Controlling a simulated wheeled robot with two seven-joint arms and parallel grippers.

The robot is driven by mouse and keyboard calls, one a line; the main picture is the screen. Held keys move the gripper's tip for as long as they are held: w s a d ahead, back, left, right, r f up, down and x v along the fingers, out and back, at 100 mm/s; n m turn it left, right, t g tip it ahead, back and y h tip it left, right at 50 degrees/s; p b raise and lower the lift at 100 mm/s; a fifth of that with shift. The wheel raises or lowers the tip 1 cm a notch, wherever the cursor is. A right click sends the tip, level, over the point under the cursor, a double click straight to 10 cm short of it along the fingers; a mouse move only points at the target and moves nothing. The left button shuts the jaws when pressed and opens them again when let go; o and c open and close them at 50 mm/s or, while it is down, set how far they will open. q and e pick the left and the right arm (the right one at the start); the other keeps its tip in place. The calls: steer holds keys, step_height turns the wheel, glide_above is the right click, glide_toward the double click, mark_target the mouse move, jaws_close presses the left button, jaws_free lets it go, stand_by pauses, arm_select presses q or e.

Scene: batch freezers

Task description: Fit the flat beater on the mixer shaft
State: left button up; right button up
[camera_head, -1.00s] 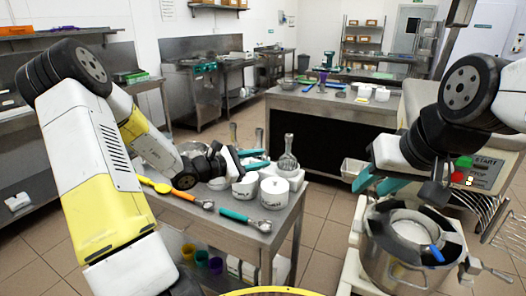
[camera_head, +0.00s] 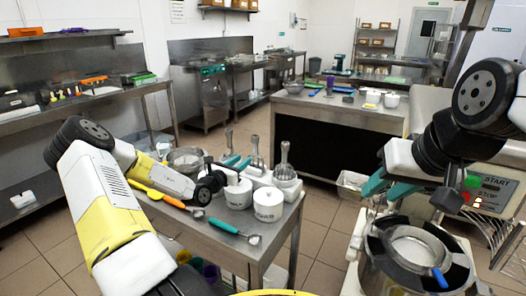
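Several tools with upright handles stand in a white holder (camera_head: 262,180) on the steel table. The clearest is a bulbous grey tool (camera_head: 285,168) at the right; I cannot tell for sure which is the flat beater. My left gripper (camera_head: 238,163) is beside these tools, its two teal fingers slightly apart; whether anything is between them is hidden. The mixer (camera_head: 490,190) stands at the right with green and red buttons and a bowl (camera_head: 385,262) below. Its shaft is hidden behind my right arm. My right gripper (camera_head: 386,188) hangs above the bowl's left side, teal fingers apart and empty.
A blue-handled item (camera_head: 439,277) rests at the bowl. A wire rack (camera_head: 507,240) stands right of it. Floor (camera_head: 322,225) is free between table and mixer.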

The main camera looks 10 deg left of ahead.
mark_target(255, 151)
arm_select(q)
steer(key=shift+x, duration=5.15)
steer(key=shift+c, duration=0.4)
jaws_close()
steer(key=shift+c, duration=2)
jaws_free()
jaws_close()
steer(key=shift+r, duration=2.5)
